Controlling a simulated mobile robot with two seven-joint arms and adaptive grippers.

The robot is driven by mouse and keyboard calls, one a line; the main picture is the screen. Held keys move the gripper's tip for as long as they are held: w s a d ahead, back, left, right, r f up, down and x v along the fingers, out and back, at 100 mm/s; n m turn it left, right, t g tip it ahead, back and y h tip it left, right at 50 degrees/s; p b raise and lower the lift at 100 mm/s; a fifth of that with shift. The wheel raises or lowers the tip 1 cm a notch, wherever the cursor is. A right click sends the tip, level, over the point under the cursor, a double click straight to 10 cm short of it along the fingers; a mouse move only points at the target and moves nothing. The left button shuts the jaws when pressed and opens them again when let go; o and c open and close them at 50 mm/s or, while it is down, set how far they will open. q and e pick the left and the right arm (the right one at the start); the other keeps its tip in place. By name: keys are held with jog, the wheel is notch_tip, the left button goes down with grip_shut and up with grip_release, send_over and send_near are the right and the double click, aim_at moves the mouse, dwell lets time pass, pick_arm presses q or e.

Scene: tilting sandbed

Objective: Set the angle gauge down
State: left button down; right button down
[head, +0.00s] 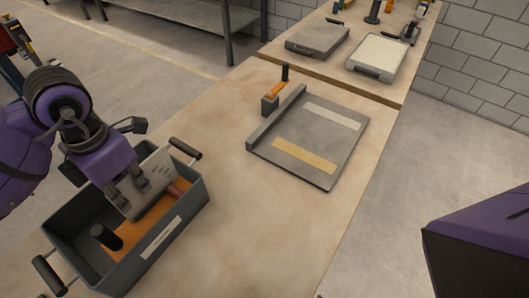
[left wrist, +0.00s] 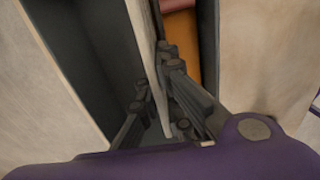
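My left gripper (head: 122,194) is shut on a thin pale grey plate with small dark marks, which I take to be the angle gauge (head: 153,182). The gauge stands on edge, over or partly inside the dark grey crate (head: 165,240). I cannot tell whether its lower edge touches the crate floor. In the left wrist view the gauge (left wrist: 146,45) shows edge-on between the fingers (left wrist: 158,105), with the crate's dark inside beside it. My right gripper is out of view; only a purple part of my right arm shows at the lower right.
A grey fenced plate (head: 318,140) with two strips lies on the table (head: 250,225), beside an orange-handled tool (head: 275,91). Table space between crate and plate is clear.

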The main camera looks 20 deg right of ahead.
aim_at(139, 202)
pick_arm(q)
jog(key=shift+f, duration=2.25)
jog(key=shift+f, duration=0.1)
jog(key=c, duration=1.9)
grip_release()
jog(key=shift+c, duration=0.2)
notch_tip(139, 202, up, 12)
jog(key=shift+r, duration=0.1)
